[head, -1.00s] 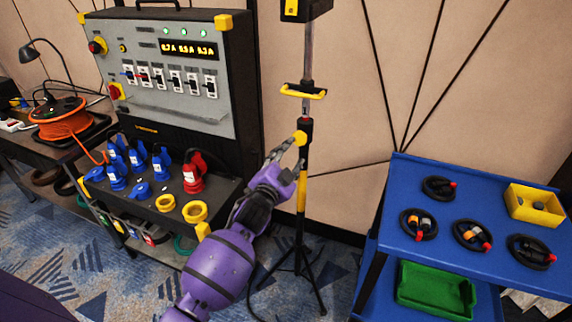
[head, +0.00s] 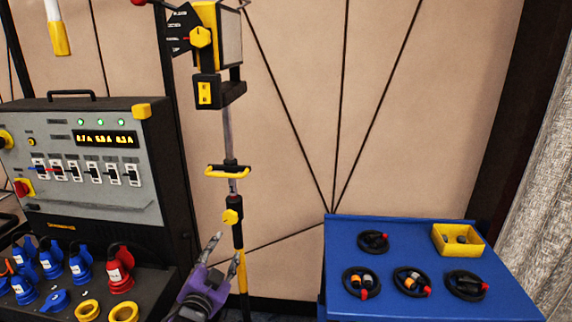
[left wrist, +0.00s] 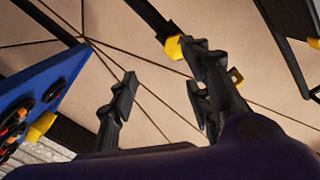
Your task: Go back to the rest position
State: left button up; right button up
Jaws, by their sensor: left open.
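My left gripper (head: 226,262) is purple with dark fingers and shows at the bottom of the head view, in front of the lower part of a stand pole (head: 228,140). Its fingers are apart with nothing between them. In the left wrist view the two fingers (left wrist: 160,95) are spread, with the beige wall behind them. A yellow knob (head: 232,216) on the pole is just above the fingers in the head view; I cannot tell whether they touch the pole. My right gripper is not in view.
A power panel (head: 75,203) with blue and red plugs stands at the left. A blue table (head: 335,262) with coiled cables and a yellow bin (head: 440,246) stands at the right. A lamp head (head: 218,40) tops the stand. Bare wall lies between stand and table.

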pick_arm(q)
jog(key=s+d+f+n+g, duration=0.1)
jog(key=s+f+n+g, duration=0.3)
jog(key=s+f, duration=1.35)
jog(key=s+f+n+g, duration=0.1)
jog(key=s+f, duration=0.4)
jog(key=s, duration=0.8)
jog(key=s+f+n+g+p, duration=0.1)
jog(key=s+f+g, duration=0.3)
jog(key=s, duration=0.9)
jog(key=shift+d+f+n+y, duration=0.2)
jog(key=shift+f+n+y, duration=0.1)
jog(key=shift+f+n, duration=0.3)
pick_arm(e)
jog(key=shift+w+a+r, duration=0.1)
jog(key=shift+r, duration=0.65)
pick_arm(q)
jog(key=shift+f, duration=0.1)
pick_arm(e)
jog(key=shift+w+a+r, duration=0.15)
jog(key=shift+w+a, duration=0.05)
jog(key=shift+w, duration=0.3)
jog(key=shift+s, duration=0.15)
